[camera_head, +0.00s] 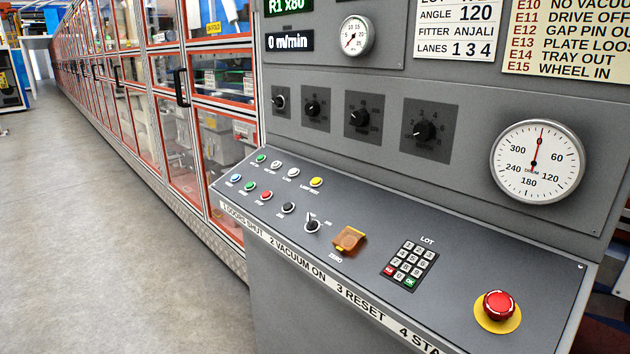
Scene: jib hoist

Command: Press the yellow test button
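The yellow button (316,182) is a small round button at the right end of the back row on the sloping grey console (455,265). A small label under it seems to read "LAMP TEST". Nothing covers it. Neither of my grippers shows in the head view.
Near it are green (261,158), white (293,172), blue (236,177) and red (267,195) buttons, a black selector (312,225), an orange cover (349,239), a keypad (411,266) and a red emergency stop (498,305). Dials (424,131) and gauges (538,161) fill the upright panel. Floor (110,220) is clear at left.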

